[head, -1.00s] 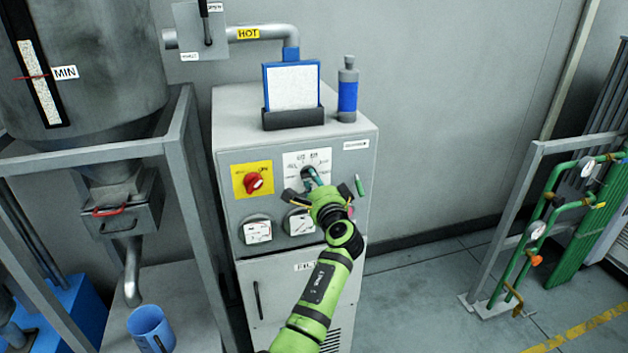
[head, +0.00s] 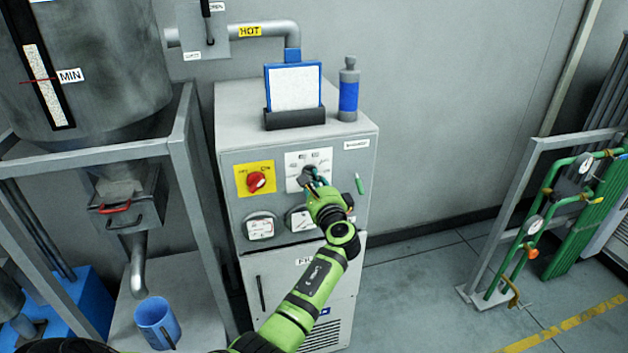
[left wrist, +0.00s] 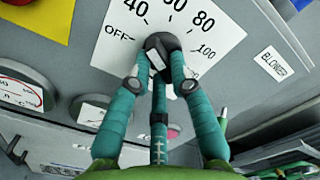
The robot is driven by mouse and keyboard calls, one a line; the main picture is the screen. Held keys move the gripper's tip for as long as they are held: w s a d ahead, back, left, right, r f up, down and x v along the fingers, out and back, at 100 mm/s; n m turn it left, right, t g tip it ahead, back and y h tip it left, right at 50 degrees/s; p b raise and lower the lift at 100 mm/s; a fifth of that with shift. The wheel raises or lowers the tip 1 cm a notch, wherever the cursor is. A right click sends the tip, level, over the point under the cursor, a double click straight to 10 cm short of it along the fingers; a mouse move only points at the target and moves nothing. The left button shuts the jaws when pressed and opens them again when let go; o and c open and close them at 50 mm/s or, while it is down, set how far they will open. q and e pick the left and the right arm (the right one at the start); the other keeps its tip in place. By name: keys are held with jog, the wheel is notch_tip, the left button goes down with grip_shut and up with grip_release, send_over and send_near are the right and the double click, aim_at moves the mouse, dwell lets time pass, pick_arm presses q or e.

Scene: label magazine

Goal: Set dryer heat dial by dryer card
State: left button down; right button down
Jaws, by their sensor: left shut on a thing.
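The heat dial (left wrist: 160,42) is a black knob on a white scale plate (head: 322,158) on the front of the grey dryer (head: 350,215). In the left wrist view, OFF, 40, 80 and 100 are readable around it; the number between 40 and 80 is cut off. My left gripper (head: 311,177) is shut on the dial, its teal fingers (left wrist: 157,84) on both sides. A pale mark shows on the knob, but I cannot tell which value it indicates. No readable dryer card is visible. My right gripper is not in view.
A red switch (head: 256,182) on a yellow plate sits left of the dial, with gauges (head: 259,227) below. A blue-framed panel (head: 294,87) and a blue-grey bottle (head: 348,90) stand on top. A blue cup (head: 157,322) stands at lower left.

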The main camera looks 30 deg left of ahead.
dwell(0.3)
pick_arm(q)
jog(key=c, duration=1.1)
grip_release()
jog(key=v, duration=1.2)
